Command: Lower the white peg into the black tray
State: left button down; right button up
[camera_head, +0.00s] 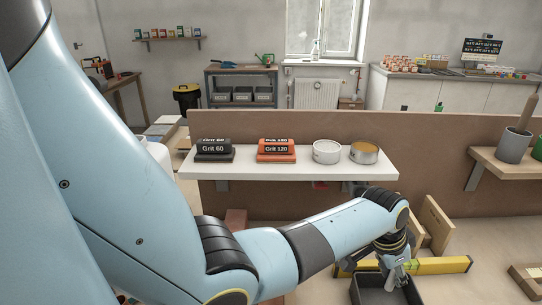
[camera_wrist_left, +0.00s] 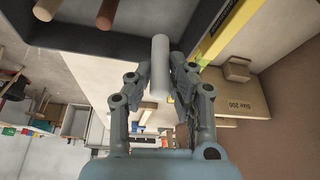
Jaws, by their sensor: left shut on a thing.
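My left gripper (camera_head: 395,274) reaches down at the black tray (camera_head: 366,293) in the head view. In the left wrist view the white peg (camera_wrist_left: 160,58) stands out between the two fingers of this gripper (camera_wrist_left: 162,78), which is shut on it. The peg's free end overlaps the dark tray (camera_wrist_left: 85,42) in that view; I cannot tell how far it is above the tray floor. A tan peg (camera_wrist_left: 46,9) and a brown peg (camera_wrist_left: 107,14) are in the tray. In the head view the white peg cannot be made out clearly. My right gripper is not in view.
A yellow spirit level (camera_head: 445,265) lies beside the tray. Wooden boards (camera_head: 436,222) stand behind it, and a wooden box (camera_head: 525,278) is at the right. A white shelf (camera_head: 290,170) with sanding blocks and tins runs behind my arm.

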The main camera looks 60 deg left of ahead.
pick_arm(q)
jog(key=shift+f+b, duration=1.15)
jog(key=shift+f, duration=0.65)
jog(key=shift+f+b, duration=1.9)
jog(key=shift+f, duration=0.6)
dwell(0.5)
jog(key=c, duration=1.1)
grip_release()
jog(key=shift+c, duration=0.2)
jog(key=shift+r, duration=0.1)
jog(key=v, duration=1.1)
jog(key=shift+s+r, duration=0.25)
jog(key=shift+r, duration=0.1)
